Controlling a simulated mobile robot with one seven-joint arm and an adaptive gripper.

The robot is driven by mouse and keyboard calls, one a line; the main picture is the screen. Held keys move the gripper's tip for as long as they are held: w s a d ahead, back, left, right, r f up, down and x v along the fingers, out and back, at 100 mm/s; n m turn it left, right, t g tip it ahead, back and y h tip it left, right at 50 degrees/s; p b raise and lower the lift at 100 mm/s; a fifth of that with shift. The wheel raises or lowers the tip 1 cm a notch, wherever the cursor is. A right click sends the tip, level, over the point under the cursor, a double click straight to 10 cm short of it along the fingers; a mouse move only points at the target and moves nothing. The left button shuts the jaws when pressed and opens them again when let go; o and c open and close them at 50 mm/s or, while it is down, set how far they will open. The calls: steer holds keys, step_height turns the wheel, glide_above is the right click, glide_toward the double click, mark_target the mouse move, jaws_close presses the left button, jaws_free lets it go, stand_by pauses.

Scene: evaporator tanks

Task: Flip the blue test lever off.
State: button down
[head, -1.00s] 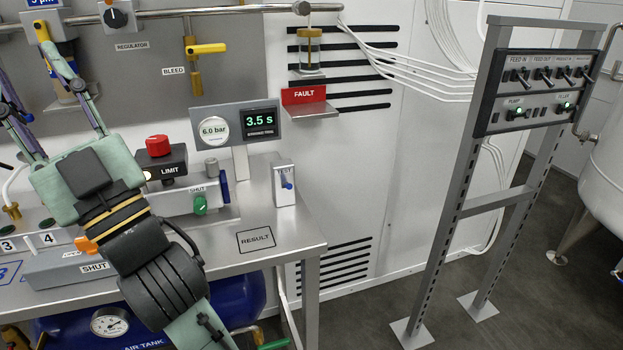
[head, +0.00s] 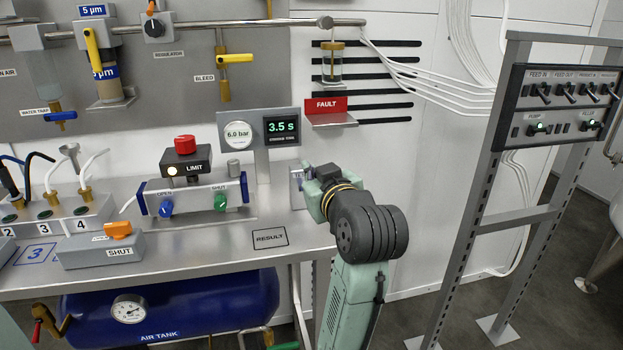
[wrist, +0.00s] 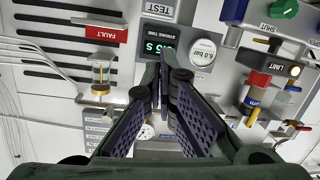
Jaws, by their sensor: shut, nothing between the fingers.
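The grey TEST box (head: 297,188) stands at the right end of the bench in the head view, mostly hidden behind my arm. The top of the box with its TEST label (wrist: 158,10) shows at the top edge of the wrist view, upside down. The blue test lever is hidden in the head view and out of sight in the wrist view, so its position cannot be told. My gripper (wrist: 164,58) is shut and empty, its fingertips just short of the TEST box in the wrist picture. In the head view its fingers are hidden behind my arm.
The gauge and 3.5 s display panel (head: 247,133) stands behind the box, left of my arm. A valve block (head: 190,197) with blue OPEN and green SHUT knobs is further left. The red FAULT shelf (head: 327,106) is above. A switch rack (head: 560,95) stands right.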

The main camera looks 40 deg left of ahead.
steer(key=w+a+f+p, duration=0.1)
steer(key=a, duration=0.1)
steer(key=w+a+f+p, duration=0.1)
steer(key=w+a, duration=0.1)
steer(key=w+a+f+p, duration=0.1)
steer(key=w+a, duration=0.1)
steer(key=shift+w+a+f, duration=0.25)
steer(key=shift+a+f, duration=0.15)
steer(key=shift+s+d+f, duration=0.1)
steer(key=shift+d+f, duration=0.3)
steer(key=shift+f, duration=0.2)
steer(key=shift+f, duration=0.1)
steer(key=shift+s+d+f+y+b, duration=0.1)
steer(key=shift+f+y+b, duration=0.15)
steer(key=shift+b, duration=0.7)
